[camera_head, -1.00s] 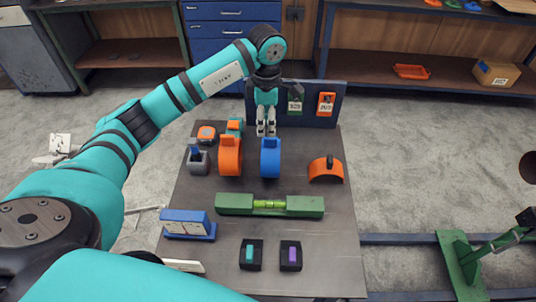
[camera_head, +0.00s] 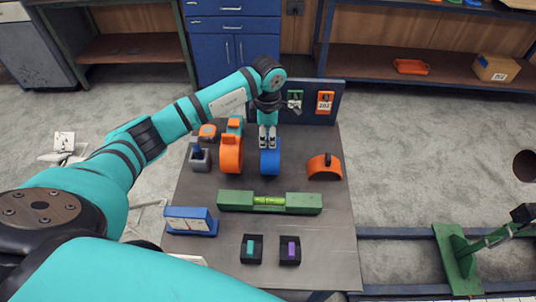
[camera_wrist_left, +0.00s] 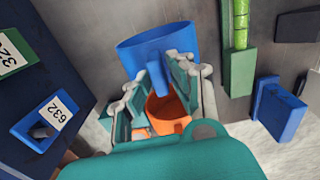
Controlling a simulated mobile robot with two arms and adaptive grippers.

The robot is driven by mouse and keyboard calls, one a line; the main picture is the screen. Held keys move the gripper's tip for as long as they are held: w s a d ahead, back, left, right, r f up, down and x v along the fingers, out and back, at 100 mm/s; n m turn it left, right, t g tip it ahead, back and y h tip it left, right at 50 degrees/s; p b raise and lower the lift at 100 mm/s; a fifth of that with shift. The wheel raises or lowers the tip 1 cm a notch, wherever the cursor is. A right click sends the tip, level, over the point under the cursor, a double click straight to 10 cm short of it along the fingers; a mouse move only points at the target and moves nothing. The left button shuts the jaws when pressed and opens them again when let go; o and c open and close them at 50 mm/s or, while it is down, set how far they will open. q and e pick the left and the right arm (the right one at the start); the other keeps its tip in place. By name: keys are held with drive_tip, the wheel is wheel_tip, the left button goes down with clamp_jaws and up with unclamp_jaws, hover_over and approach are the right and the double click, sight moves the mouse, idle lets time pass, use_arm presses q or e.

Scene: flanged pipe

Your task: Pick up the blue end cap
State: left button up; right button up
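The blue end cap (camera_head: 270,164) stands on the table just right of the orange end cap (camera_head: 231,155). Its upright tab is mostly covered by my left gripper (camera_head: 267,141) in the head view. In the left wrist view the cap's round blue body (camera_wrist_left: 158,44) lies ahead, with its tab between my left fingers (camera_wrist_left: 160,92). The fingers are apart, one on each side of the tab, and I see gaps beside it. Whether either finger touches the tab cannot be told. My right gripper is not in view.
A green level (camera_head: 268,202) lies nearer, with a blue box (camera_head: 190,221) to its left. An orange curved piece (camera_head: 325,168) is to the right. A dark tag board (camera_head: 312,108) stands at the back edge. Two small black holders (camera_head: 251,249) are at the front.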

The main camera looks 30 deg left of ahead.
use_arm(q)
clamp_jaws()
